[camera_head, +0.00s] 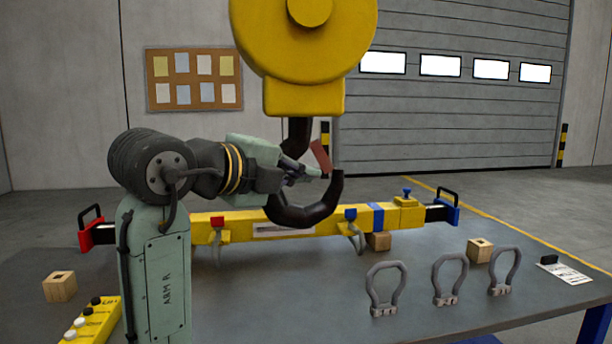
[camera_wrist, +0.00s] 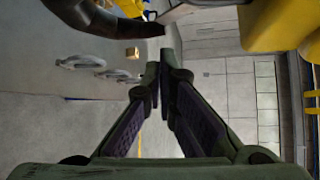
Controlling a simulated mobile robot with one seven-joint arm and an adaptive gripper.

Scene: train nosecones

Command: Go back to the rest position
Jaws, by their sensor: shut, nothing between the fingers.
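My gripper (camera_head: 312,172) is raised above the table in the head view, beside the open side of a black crane hook (camera_head: 335,192). A yellow hoist block (camera_head: 305,98) carries the hook, and a red latch (camera_head: 321,155) shows near its opening. In the wrist view the two fingers of my gripper (camera_wrist: 160,72) come together at the tips, with nothing between them. The dark hook (camera_wrist: 110,22) crosses the top left there. Whether my gripper touches the hook or latch I cannot tell.
A yellow lifting beam (camera_head: 325,222) with red and blue ends lies behind my arm on the grey table (camera_head: 270,295). Grey shackles (camera_head: 385,308) stand at front right. Wooden blocks (camera_head: 60,287) and a yellow button box (camera_head: 92,322) are also there.

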